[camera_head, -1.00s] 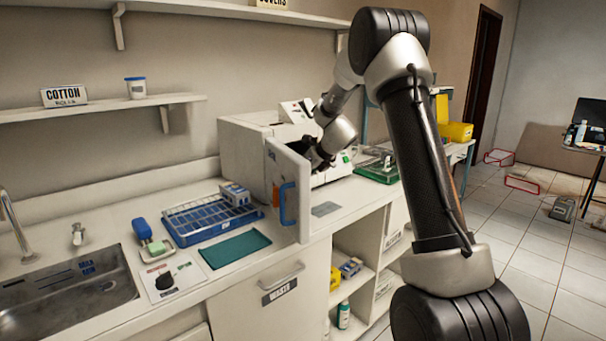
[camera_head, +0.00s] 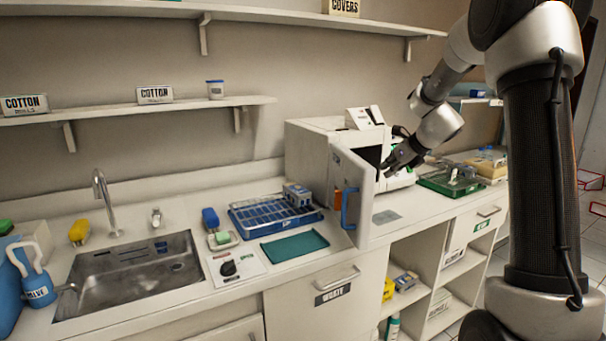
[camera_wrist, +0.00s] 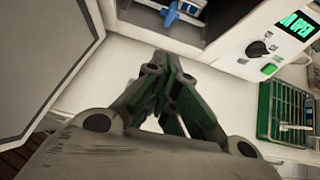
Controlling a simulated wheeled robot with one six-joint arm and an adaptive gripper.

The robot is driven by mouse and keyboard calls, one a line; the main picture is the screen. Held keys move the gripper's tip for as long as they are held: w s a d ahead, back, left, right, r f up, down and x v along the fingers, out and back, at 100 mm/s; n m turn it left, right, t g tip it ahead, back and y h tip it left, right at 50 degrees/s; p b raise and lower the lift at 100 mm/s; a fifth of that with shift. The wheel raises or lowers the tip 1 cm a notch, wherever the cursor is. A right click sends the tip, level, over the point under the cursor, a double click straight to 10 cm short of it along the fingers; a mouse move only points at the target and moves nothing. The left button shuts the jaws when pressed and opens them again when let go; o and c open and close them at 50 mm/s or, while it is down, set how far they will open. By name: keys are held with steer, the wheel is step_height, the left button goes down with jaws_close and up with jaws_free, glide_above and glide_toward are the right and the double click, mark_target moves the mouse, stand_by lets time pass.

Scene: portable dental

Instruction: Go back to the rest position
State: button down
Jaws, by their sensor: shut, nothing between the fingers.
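My gripper (camera_head: 390,165) is in the head view at the right, in front of the open white autoclave-like box (camera_head: 308,150), just right of its open door (camera_head: 347,190) with the blue handle (camera_head: 348,208). In the wrist view my gripper (camera_wrist: 165,72) is shut and empty, its fingertips together above the white counter (camera_wrist: 125,58). The door panel (camera_wrist: 45,60) is at the left of the wrist view. A blue item (camera_wrist: 183,10) shows at its top, in the box's opening. My arm stands upright at the right of the head view.
A green tray (camera_head: 452,184) lies to the right of the box. A blue rack (camera_head: 270,215), a teal mat (camera_head: 295,246) and a sink (camera_head: 130,272) are to its left. Shelves (camera_head: 150,107) run along the wall. A control panel (camera_wrist: 262,48) is near the gripper.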

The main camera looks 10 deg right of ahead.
steer(key=s+a+f+n+g, duration=0.1)
steer(key=s+f+n+g, duration=0.1)
steer(key=s+n, duration=0.55)
steer(key=s+a+f+n+g, duration=0.1)
steer(key=s+f+n+g, duration=0.1)
steer(key=s+n, duration=0.5)
steer(key=s+r+n+h, duration=0.1)
steer(key=s+r+n, duration=0.2)
steer(key=s, duration=0.6)
steer(key=s+a+r+n+h, duration=0.1)
steer(key=s+r+n, duration=0.2)
steer(key=s+n, duration=0.5)
steer(key=s+r+n+h, duration=0.1)
steer(key=s+r+n, duration=0.2)
steer(key=s+n, duration=0.3)
steer(key=s, duration=0.5)
steer(key=shift+a+r, duration=0.15)
steer(key=shift+a, duration=0.05)
steer(key=shift+s, duration=0.1)
